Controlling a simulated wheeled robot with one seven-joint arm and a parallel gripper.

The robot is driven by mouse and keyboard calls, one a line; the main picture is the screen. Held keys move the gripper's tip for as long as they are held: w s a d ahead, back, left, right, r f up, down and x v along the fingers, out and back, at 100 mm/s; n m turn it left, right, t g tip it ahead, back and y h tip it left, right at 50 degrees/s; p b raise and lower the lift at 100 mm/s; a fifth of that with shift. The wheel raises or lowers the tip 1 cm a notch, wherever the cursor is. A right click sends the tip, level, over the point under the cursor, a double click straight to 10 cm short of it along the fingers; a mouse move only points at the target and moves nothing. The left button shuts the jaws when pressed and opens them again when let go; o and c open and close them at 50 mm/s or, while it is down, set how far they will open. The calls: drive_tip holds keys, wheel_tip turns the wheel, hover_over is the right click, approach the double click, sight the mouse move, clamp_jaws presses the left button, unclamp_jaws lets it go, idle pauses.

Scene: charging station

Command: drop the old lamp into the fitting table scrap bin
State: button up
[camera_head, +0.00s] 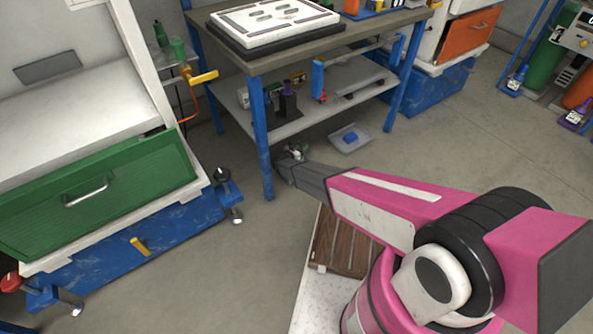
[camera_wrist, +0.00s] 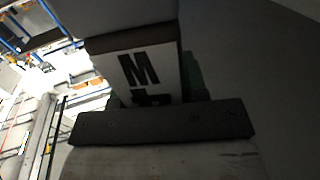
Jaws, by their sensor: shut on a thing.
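My gripper (camera_head: 290,158) is low down beside the near leg of the blue-legged table, at the end of my pink arm. It is shut on a small pale thing (camera_head: 297,150), taken to be the old lamp; its shape is mostly hidden. In the wrist view a white face with black letters (camera_wrist: 140,70) fills the middle between dark bars, with a sliver of green behind it. A shallow grey tray (camera_head: 365,145) with a blue block in it lies under the table, right of my gripper; I cannot tell whether it is the scrap bin.
The fitting table (camera_head: 345,40) has a lower shelf (camera_head: 290,122) with several small items. A cabinet with a green drawer (camera_head: 100,195) stands at the left, its clamp post (camera_head: 224,190) near the table leg. The floor (camera_head: 470,140) to the right is clear.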

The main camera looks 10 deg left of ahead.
drive_tip(key=shift+f, duration=1.65)
drive_tip(key=o, duration=1.3)
drive_tip(key=shift+c, duration=0.2)
drive_tip(key=shift+s, duration=0.1)
